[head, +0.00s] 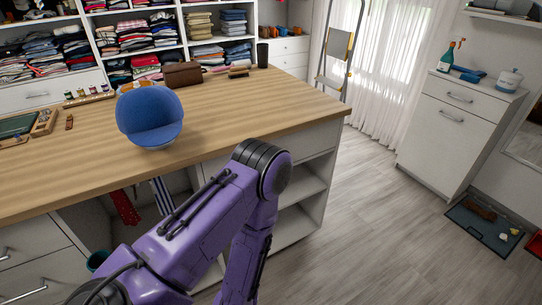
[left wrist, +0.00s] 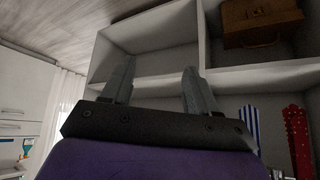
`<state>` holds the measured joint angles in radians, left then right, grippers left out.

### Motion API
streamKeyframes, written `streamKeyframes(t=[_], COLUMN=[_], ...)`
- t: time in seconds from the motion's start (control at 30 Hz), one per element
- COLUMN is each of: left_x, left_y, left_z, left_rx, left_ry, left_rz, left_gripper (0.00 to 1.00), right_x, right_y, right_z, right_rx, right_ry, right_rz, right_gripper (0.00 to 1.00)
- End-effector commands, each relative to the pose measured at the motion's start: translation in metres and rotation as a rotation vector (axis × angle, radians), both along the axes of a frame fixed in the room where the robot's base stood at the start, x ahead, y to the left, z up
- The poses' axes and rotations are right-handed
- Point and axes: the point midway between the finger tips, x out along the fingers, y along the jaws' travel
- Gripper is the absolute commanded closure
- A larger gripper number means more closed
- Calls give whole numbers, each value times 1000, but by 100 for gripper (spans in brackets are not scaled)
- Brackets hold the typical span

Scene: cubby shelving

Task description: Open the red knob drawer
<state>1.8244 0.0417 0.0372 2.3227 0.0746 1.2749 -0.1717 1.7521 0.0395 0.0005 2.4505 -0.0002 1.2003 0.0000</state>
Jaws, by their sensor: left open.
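I cannot make out a red knob on any drawer in these views. White drawers with bar handles (head: 38,285) show in the lower left of the head view, under the wooden counter. My left gripper (left wrist: 155,85) is open and empty in the left wrist view, its two fingers apart in front of white cubby compartments (left wrist: 165,35). In the head view my purple left arm bends down beside the counter's end, and its gripper is out of the frame. My right gripper is in neither view.
A blue rounded chair-like object (head: 150,115) stands on the wooden counter (head: 235,110). A red tie (head: 125,207) and striped ties hang below it. A brown case (left wrist: 262,24) sits in a cubby. A white cabinet (head: 455,135) stands right; the floor (head: 385,220) between is clear.

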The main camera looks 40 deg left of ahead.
Motion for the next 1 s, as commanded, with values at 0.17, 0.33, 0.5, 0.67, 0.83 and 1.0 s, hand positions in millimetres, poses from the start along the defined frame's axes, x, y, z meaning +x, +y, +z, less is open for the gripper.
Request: streamKeyframes(t=[0.17, 0.33, 0.5, 0.67, 0.83, 1.0], left_x=[223, 323, 336, 338, 351, 365], left_y=[7, 23, 30, 36, 67, 101], left_z=[-3, 102, 176, 199, 199, 198], left_rx=[308, 540, 587, 586, 585, 587], left_ry=[-515, -773, -811, -801, -800, -800], left_rz=[60, 354, 585, 646, 647, 643], left_gripper=[41, 41, 41, 41, 41, 41], right_x=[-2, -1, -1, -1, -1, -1], right_y=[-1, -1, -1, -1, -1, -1], right_z=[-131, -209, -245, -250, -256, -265], right_rx=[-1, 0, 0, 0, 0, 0], right_ry=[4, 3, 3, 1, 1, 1], right_rz=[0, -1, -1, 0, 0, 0], right_gripper=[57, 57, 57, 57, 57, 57])
